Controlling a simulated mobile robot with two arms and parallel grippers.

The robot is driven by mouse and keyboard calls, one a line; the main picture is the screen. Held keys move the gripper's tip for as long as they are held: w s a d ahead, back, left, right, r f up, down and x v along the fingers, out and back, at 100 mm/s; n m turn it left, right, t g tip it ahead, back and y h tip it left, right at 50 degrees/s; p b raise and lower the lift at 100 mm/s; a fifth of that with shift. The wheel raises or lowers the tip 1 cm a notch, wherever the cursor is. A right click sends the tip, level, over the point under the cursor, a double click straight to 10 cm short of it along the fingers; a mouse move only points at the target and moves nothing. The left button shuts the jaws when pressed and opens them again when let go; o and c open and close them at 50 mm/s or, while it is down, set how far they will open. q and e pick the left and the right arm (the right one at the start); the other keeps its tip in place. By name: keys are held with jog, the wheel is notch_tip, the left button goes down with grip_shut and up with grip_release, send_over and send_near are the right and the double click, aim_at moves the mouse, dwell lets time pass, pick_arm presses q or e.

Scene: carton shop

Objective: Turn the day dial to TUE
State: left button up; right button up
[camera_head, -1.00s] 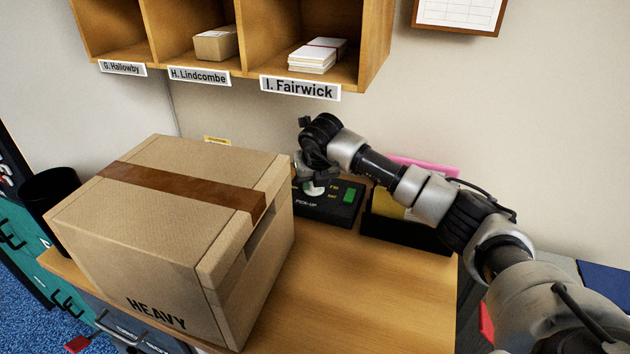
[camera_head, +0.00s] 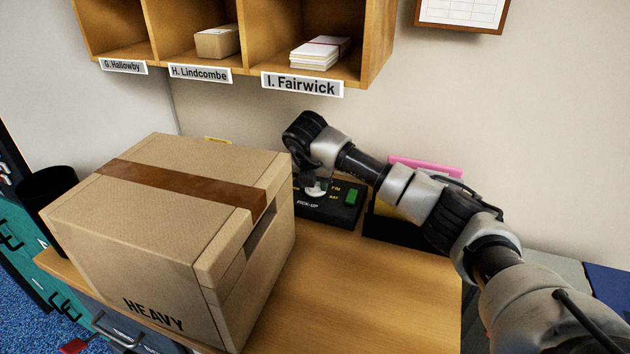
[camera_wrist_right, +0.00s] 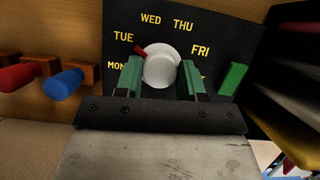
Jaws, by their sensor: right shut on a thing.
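The day dial is a round white knob (camera_wrist_right: 161,68) on a black panel (camera_wrist_right: 215,35) with yellow day names around it. Its small red pointer (camera_wrist_right: 140,49) points up-left, in line with TUE. My right gripper (camera_wrist_right: 161,78) has its green fingers on either side of the knob and is shut on it. In the head view the panel (camera_head: 335,212), marked PICK-UP, stands at the back of the desk, with the knob (camera_head: 316,189) partly hidden by my right wrist. My left gripper is not in view.
A large carton marked HEAVY (camera_head: 150,245) stands left of the panel, close to it. A black holder (camera_head: 395,228) with papers is on the right. Wooden pigeonholes (camera_head: 375,50) hang above. The desk front (camera_head: 390,295) is clear. Red (camera_wrist_right: 18,76) and blue-handled (camera_wrist_right: 64,84) items sit beside the panel.

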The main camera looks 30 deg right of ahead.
jog(key=shift+r, duration=0.1)
jog(key=o, duration=0.9)
jog(key=shift+w+d, duration=0.1)
